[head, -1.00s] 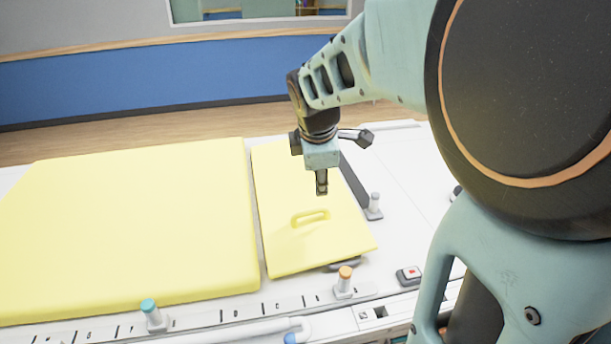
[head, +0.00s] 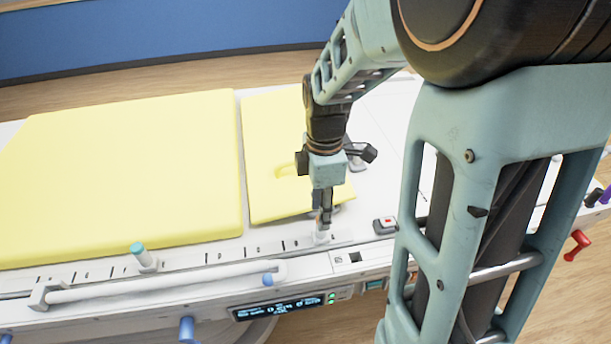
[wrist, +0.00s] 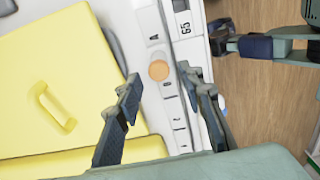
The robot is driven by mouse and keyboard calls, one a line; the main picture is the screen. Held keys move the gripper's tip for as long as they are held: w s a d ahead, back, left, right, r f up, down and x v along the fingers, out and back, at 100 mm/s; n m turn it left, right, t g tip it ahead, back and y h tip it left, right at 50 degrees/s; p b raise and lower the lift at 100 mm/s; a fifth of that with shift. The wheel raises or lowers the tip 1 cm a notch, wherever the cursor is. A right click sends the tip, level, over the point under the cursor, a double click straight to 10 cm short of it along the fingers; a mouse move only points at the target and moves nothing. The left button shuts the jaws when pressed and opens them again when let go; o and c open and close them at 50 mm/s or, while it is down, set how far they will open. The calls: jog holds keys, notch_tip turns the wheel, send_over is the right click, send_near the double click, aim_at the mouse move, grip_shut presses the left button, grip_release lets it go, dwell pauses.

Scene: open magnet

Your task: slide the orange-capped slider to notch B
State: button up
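The orange-capped slider shows its round cap in the wrist view (wrist: 158,70), on the marked white rail. In the head view, my gripper hides its cap, and only its pale base (head: 321,238) shows. My gripper (head: 323,225) is over the slider, pointing down. In the wrist view its two fingers (wrist: 158,77) are spread, with the cap seen between the tips; touching cannot be told. The rail (head: 215,258) carries ticks and small letters. An A-like letter stands beside the cap, but I cannot make out notch B.
A teal-capped slider (head: 143,257) stands farther left on the rail. A yellow panel with a handle (head: 262,205) and a large yellow pad (head: 120,180) lie behind. A white tube (head: 165,284) and a display (head: 280,308) are in front. A red-button box (head: 385,225) is to the right.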

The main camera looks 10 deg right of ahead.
jog(key=shift+f, duration=2.25)
grip_shut()
